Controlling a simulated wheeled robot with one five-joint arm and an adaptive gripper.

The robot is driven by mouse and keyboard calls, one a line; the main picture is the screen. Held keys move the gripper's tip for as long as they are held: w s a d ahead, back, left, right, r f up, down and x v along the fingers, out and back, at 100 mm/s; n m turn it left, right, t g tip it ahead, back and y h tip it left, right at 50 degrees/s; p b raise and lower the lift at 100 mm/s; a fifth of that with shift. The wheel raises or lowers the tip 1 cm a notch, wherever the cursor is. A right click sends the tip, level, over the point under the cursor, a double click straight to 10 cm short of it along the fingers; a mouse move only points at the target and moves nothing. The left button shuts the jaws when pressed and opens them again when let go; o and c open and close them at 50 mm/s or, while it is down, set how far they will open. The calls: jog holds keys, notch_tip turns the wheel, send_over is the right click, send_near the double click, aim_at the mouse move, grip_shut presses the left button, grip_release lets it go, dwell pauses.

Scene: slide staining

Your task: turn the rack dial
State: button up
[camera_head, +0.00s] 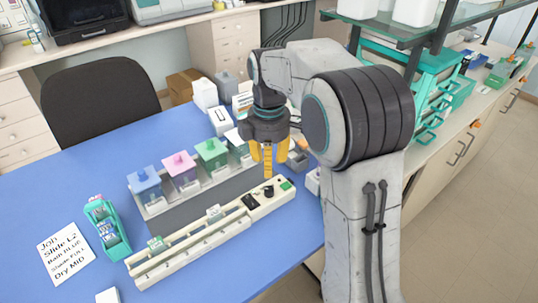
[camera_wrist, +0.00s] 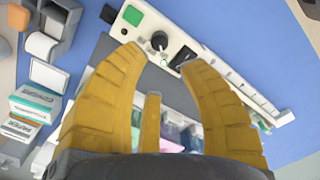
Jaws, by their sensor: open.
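The rack (camera_head: 215,237) is a long cream strip lying along the front of the blue table. Its black dial (camera_head: 269,191) is near its right end, beside a green patch (camera_head: 286,185) and a black panel (camera_head: 250,201). In the wrist view the dial (camera_wrist: 159,40) shows just beyond the fingertips, between a green square (camera_wrist: 133,15) and the dark panel (camera_wrist: 183,57). My gripper (camera_head: 268,174) points down close above the dial end of the rack. In the wrist view its yellow fingers (camera_wrist: 163,58) are spread apart with nothing between them. I cannot tell whether a finger touches the rack.
Blue, pink and green lidded baths (camera_head: 181,170) stand in a grey holder behind the rack. A teal slide holder (camera_head: 107,228) and a job card (camera_head: 66,254) lie at the left. Small boxes (camera_wrist: 35,110) stand near the gripper.

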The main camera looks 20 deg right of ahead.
jog(key=shift+r, duration=0.9)
notch_tip(320, 180, down, 3)
jog(key=m, duration=0.8)
jog(key=shift+f, duration=0.2)
jog(key=s+r+m+t, duration=0.2)
jog(key=s+m, duration=0.3)
jog(key=s, duration=1.7)
jog(key=shift+r+m+t, duration=0.15)
jog(key=shift+m+t, duration=0.25)
jog(key=shift+t, duration=0.4)
